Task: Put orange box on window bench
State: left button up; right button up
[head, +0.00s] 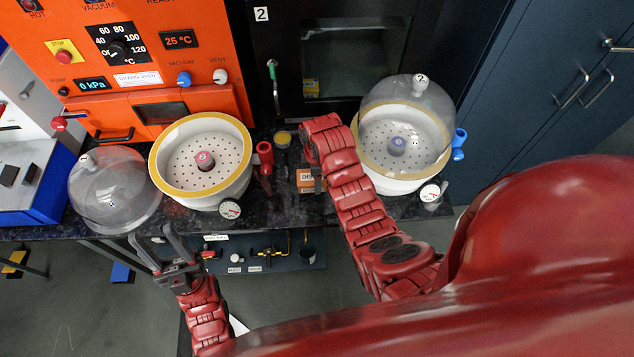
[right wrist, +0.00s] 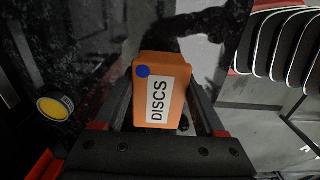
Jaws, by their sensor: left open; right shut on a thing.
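The orange box (head: 306,180), with a white label, is at the front part of the black speckled counter, between the two white desiccator bowls. In the right wrist view the orange box (right wrist: 174,68) sits between my fingers, with "DISCS" and a blue dot on its face. My right gripper (head: 311,171) is shut on it, partly hidden under my red wrist. I cannot tell whether the box touches the counter. My left gripper (head: 157,241) is open and empty, in front of the counter's edge at the left. I cannot pick out which surface is the window bench.
An open white desiccator bowl (head: 203,193) and a clear dome (head: 112,197) stand left. A domed desiccator (head: 400,183) stands right. A small yellow-topped jar (head: 282,139) is behind the box; it shows in the right wrist view (right wrist: 55,107). An orange oven (head: 143,67) and dark cabinets (head: 540,110) stand behind.

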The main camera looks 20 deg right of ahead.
notch_tip(320, 180, down, 2)
jog(key=shift+s+f+p, duration=0.1)
jog(key=shift+f+p, duration=0.15)
jog(key=shift+p, duration=0.7)
jog(key=shift+f, duration=0.35)
jog(key=shift+f, duration=0.15)
jog(key=o, duration=1.4)
